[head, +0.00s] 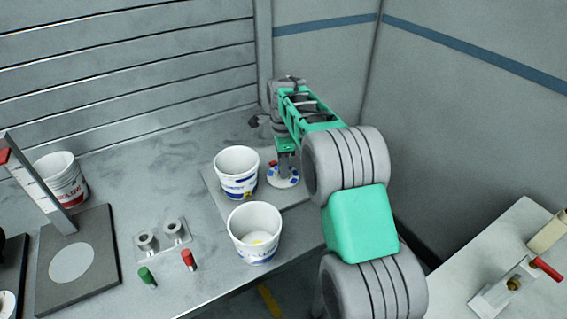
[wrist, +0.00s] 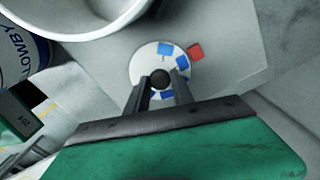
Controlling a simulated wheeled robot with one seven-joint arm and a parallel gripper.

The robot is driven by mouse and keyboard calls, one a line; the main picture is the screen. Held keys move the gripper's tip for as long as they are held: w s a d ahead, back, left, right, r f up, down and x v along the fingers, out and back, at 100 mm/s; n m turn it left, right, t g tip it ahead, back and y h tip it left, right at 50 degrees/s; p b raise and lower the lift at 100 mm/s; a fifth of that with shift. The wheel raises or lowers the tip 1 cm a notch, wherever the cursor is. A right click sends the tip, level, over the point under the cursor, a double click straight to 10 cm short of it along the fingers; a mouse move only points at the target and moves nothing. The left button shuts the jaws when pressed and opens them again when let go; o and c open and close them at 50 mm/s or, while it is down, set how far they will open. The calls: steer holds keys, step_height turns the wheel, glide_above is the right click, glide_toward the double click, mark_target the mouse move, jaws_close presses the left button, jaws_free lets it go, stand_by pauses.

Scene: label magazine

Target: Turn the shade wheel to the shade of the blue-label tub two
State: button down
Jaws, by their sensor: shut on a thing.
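The shade wheel (wrist: 146,60) is a white disc with several blue patches around its face and a dark round knob (wrist: 160,78) in the middle. A red block (wrist: 195,52) sits at its upper right rim in the wrist view. My gripper (wrist: 159,88) is shut on the knob, one finger on each side. In the head view the wheel (head: 284,182) lies below my gripper, partly hidden by it. Two white tubs with blue labels stand to the left: one behind (head: 238,184), one in front (head: 255,251). Which is tub two I cannot tell.
A red-label tub (head: 66,185) stands at the far left beside an upright post on a dark plate (head: 97,246). Two metal cups (head: 147,240), a green button (head: 146,275) and a red button (head: 188,260) are near the front. A side bench (head: 500,270) is at right.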

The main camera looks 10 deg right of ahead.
steer(key=n+p, duration=0.1)
steer(key=n, duration=0.6)
steer(key=shift+r, duration=0.1)
steer(key=n, duration=0.8)
steer(key=shift+n, duration=0.3)
steer(key=n, duration=0.3)
steer(key=shift+w+n+p, duration=0.1)
steer(key=shift+n+p, duration=0.2)
steer(key=shift+p, duration=0.05)
steer(key=n, duration=0.4)
steer(key=shift+n, duration=0.3)
steer(key=n, duration=0.3)
steer(key=shift+n, duration=2)
